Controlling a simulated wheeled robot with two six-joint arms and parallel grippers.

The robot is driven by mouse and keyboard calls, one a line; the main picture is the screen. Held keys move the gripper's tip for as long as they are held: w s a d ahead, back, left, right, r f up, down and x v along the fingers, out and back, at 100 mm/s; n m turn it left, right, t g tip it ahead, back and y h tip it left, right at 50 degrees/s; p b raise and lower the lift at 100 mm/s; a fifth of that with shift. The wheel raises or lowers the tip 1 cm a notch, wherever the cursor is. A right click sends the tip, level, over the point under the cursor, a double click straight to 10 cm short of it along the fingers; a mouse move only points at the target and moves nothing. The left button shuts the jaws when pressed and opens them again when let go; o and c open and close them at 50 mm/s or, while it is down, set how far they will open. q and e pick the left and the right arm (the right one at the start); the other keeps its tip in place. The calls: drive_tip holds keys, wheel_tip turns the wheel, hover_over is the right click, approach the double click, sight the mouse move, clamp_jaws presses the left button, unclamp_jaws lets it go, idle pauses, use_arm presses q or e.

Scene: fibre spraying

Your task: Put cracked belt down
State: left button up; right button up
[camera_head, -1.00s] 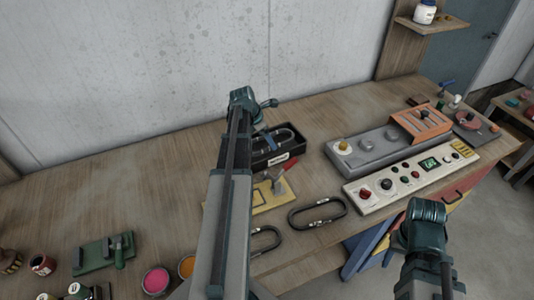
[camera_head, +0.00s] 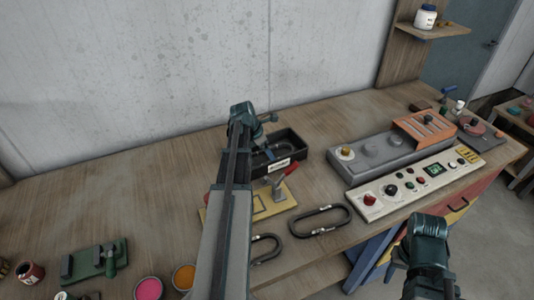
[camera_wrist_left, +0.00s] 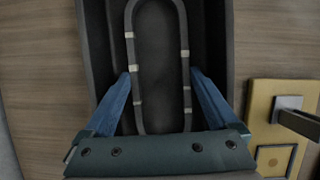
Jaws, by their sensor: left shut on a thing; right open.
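The belt (camera_wrist_left: 134,70), a dark loop with pale bands, is between the two blue fingers of my left gripper (camera_wrist_left: 160,105) in the left wrist view. My left gripper is shut on it, within the outline of the black bin (camera_wrist_left: 97,45). In the head view the black labelled bin (camera_head: 294,160) stands near the middle of the bench, and my left gripper (camera_head: 262,138) is over its left part, hiding much of the belt. I cannot tell whether the belt touches the bin floor. My right gripper (camera_head: 428,238) is open and empty at lower right, beyond the bench's front edge.
Two more dark belts, one clear (camera_head: 320,220) and one partly hidden (camera_head: 264,248), lie in front of a yellow plate (camera_head: 272,208) with a red-handled clamp. A control panel (camera_head: 410,183) and grey machine stand right. Paint pots (camera_head: 148,289) are front left. The back left bench is clear.

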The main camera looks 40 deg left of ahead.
use_arm(q)
drive_tip(key=o, duration=1)
drive_tip(key=shift+o, duration=0.2)
drive_tip(key=shift+s+r+p, duration=0.1)
drive_tip(key=shift+r+p, duration=0.4)
drive_tip(key=shift+p, duration=0.05)
drive_tip(key=p+v, duration=1)
drive_tip(key=v, duration=0.1)
drive_tip(key=shift+s, duration=0.2)
